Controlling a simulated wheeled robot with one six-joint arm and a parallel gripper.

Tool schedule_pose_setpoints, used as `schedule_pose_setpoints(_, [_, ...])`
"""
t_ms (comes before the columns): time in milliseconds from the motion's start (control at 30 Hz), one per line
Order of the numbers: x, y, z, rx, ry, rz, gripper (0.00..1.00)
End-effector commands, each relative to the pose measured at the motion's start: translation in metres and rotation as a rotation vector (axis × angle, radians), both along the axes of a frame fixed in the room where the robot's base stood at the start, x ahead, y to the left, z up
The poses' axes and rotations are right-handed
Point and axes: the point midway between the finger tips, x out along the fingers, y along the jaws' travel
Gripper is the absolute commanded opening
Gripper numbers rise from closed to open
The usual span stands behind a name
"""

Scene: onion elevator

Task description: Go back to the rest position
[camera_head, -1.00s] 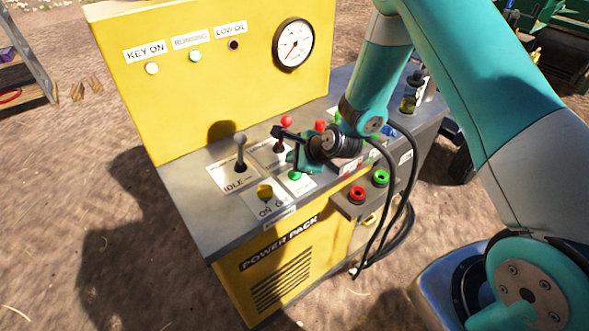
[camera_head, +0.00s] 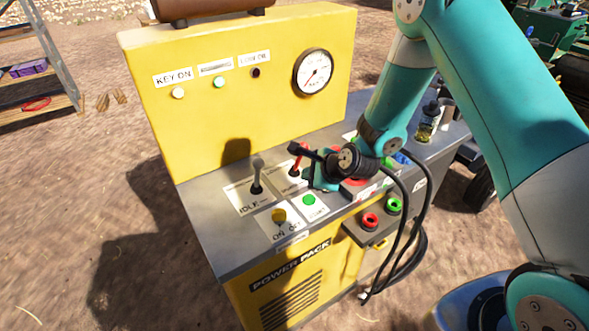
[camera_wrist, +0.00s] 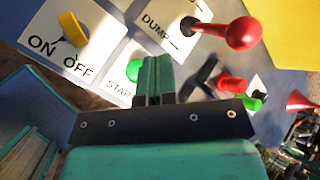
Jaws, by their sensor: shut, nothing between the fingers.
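My gripper (camera_head: 312,176) is over the control deck of the yellow power pack (camera_head: 240,82), close to the red-knobbed lever. In the wrist view my gripper (camera_wrist: 154,70) has its teal fingers together with nothing between them. The green start button (camera_wrist: 132,56) is partly hidden behind the fingers; it also shows in the head view (camera_head: 309,200). The red-knobbed dump lever (camera_wrist: 242,33) stands to the right of the fingers. The yellow on/off key (camera_wrist: 73,30) is at the upper left.
Red (camera_head: 370,220) and green (camera_head: 394,205) couplings with black hoses (camera_head: 409,232) are at the front. A bottle (camera_head: 429,122) stands at the deck's far right. A shelf (camera_head: 38,60) is far left.

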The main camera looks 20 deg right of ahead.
Motion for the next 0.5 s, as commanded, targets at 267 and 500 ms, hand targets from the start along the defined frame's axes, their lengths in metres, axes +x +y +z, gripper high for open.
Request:
schedule_pose_setpoints(267, [-0.006,0.012,0.028,-0.066,-0.022,0.128,0.00])
schedule_pose_setpoints(500, [-0.073,0.053,0.136,-0.370,-0.143,0.762,0.00])
